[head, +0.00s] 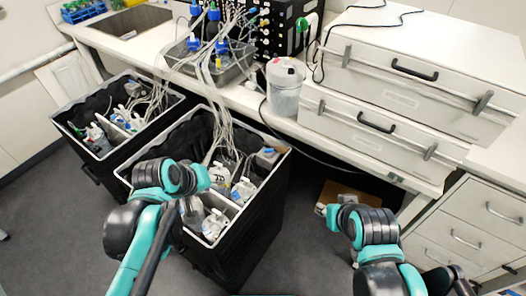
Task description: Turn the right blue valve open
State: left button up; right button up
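Bottles with blue caps (222,48) stand in a grey tray on the bench, with pale tubes running down from them. A small blue part (268,151) shows at the back right of the right black bin (262,215). I cannot tell which blue part is the right valve, or whether it is open. My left gripper (192,212) points down over the front left of the right bin, in front of white bottles; its fingers are small and dark, so their opening is unclear. My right arm's end (332,215) is over the floor, right of that bin; its fingers are not clear.
A left black bin (88,172) holds more bottles and tubes. A white lidded bucket (285,88) stands on the bench edge. A cardboard box (350,192) lies under the bench.

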aim_at(264, 151)
pick_arm(q)
jog(key=w+d+f+n+h, duration=0.2)
jog(key=w+n+h, duration=0.1)
jog(key=w, duration=0.4)
jog(key=w+d+f+n+g+h, duration=0.1)
jog(key=w+d+f+n+h, duration=0.2)
jog(key=w, duration=0.5)
jog(key=w+d+f+n+h, duration=0.1)
jog(key=w+d+n+h, duration=0.1)
jog(key=w+n, duration=0.35)
jog(key=w+f+n+g+h, duration=0.1)
jog(key=w+f+n+h, duration=0.25)
jog(key=f, duration=0.35)
jog(key=w+f+n+h, duration=0.2)
jog(key=w+f+h, duration=0.15)
jog(key=f, duration=0.25)
jog(key=b+x, duration=0.1)
jog(key=x, duration=0.3)
jog(key=s+b+x, duration=0.1)
jog(key=x, duration=0.1)
jog(key=shift+d+b, duration=0.15)
jog(key=shift+b, duration=0.2)
jog(key=shift+w+d, duration=0.15)
jog(key=shift+d, duration=0.25)
grip_shut()
